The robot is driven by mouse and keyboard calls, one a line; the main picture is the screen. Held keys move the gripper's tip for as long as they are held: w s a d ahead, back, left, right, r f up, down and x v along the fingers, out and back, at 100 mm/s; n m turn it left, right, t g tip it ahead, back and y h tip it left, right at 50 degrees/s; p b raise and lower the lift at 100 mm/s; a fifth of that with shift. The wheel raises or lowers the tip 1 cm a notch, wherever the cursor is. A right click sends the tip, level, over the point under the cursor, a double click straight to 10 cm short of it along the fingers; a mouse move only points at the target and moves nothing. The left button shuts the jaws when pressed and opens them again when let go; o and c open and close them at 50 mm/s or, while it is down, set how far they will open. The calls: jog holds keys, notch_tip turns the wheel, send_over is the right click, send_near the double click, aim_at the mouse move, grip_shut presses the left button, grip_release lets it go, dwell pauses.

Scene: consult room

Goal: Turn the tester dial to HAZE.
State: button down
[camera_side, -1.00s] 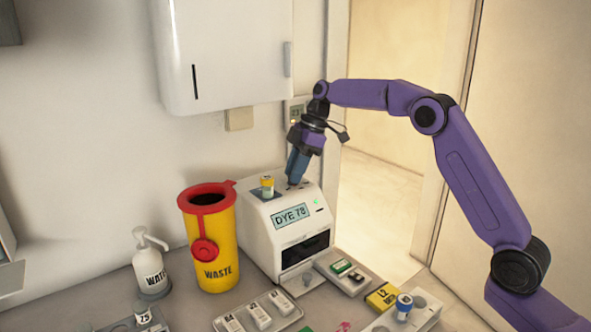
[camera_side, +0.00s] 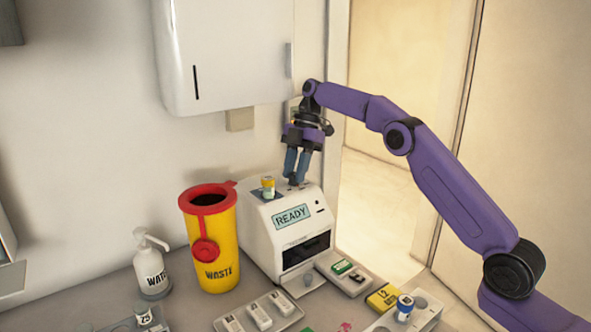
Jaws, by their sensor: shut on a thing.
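The white tester (camera_side: 258,236) stands on the counter against the wall, and its screen (camera_side: 292,217) reads READY. A small vial with a yellow cap (camera_side: 268,186) stands upright in the tester's top, left of my gripper. My gripper (camera_side: 296,182) points down at the right part of the tester's top and is shut on the dial there. The fingers hide most of the dial, and I cannot read its marks or the way it points.
A yellow waste bin with a red lid (camera_side: 217,255) stands close to the tester's left. A pump bottle (camera_side: 150,271) is farther left. Trays with small items (camera_side: 258,313) and a yellow L2 box (camera_side: 382,297) lie in front. A white wall cabinet (camera_side: 225,60) hangs above.

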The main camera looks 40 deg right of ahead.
dwell(0.3)
jog(key=c, duration=0.9)
grip_release()
jog(key=shift+r, duration=0.15)
jog(key=shift+r, duration=1.25)
jog(key=shift+s+r, duration=0.55)
jog(key=shift+r, duration=0.25)
jog(key=s+d+r, duration=0.1)
jog(key=s+r, duration=0.7)
jog(key=s, duration=0.5)
jog(key=shift+r, duration=0.35)
